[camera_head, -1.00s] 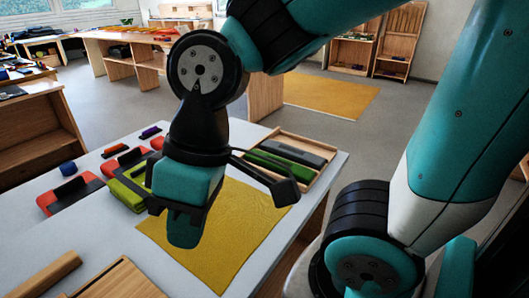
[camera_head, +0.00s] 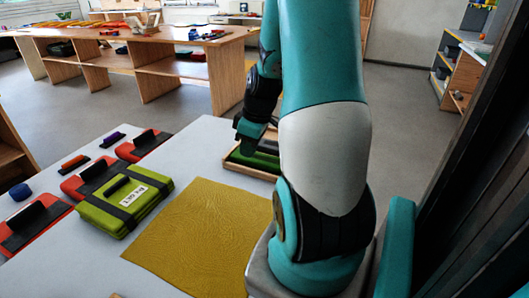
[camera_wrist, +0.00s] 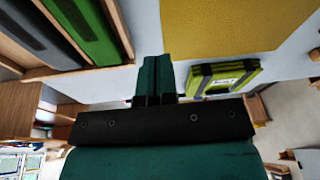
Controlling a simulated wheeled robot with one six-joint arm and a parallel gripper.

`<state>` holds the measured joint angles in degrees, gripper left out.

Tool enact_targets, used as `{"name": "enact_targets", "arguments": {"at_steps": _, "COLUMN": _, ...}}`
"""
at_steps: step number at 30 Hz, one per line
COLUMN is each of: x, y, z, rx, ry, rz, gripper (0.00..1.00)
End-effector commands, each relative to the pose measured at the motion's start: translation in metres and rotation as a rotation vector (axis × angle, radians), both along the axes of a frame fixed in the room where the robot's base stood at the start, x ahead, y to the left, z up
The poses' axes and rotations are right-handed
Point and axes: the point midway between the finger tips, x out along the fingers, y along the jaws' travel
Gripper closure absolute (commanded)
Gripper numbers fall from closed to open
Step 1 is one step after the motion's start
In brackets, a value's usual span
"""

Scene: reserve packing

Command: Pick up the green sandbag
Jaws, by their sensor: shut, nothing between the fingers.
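The green sandbag (camera_head: 252,163) lies lengthwise in a shallow wooden tray (camera_head: 232,166) at the far side of the table, partly hidden behind my arm. In the wrist view the green sandbag (camera_wrist: 88,28) is at the upper left, beside a dark grey one (camera_wrist: 38,35) in the same tray. My gripper (camera_head: 243,138) is shut and empty near the tray's left end in the head view. In the wrist view my shut fingers (camera_wrist: 155,68) are right of the tray and apart from the green sandbag.
A lime-green pouch (camera_head: 125,200) with dark straps and a white label lies left of a bare yellow mat (camera_head: 205,238). Red and dark cases (camera_head: 88,178) and small blue and purple items stand further left. A wooden shelf bench (camera_head: 180,65) stands behind.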

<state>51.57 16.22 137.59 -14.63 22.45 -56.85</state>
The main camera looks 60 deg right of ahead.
Motion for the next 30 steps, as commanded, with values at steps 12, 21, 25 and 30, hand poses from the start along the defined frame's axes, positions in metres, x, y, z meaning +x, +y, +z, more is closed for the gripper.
{"name": "enact_targets", "arguments": {"at_steps": 12, "x": -0.114, "y": -0.103, "z": -0.063, "rx": -0.067, "ry": 0.055, "rz": -0.118, "gripper": 1.00}}
{"name": "enact_targets", "arguments": {"at_steps": 21, "x": -0.070, "y": -0.099, "z": -0.060, "rx": -0.069, "ry": 0.054, "rz": -0.109, "gripper": 1.00}}
{"name": "enact_targets", "arguments": {"at_steps": 25, "x": -0.041, "y": -0.096, "z": -0.060, "rx": -0.069, "ry": 0.054, "rz": -0.109, "gripper": 1.00}}
{"name": "enact_targets", "arguments": {"at_steps": 30, "x": -0.007, "y": -0.094, "z": -0.060, "rx": -0.069, "ry": 0.054, "rz": -0.111, "gripper": 1.00}}
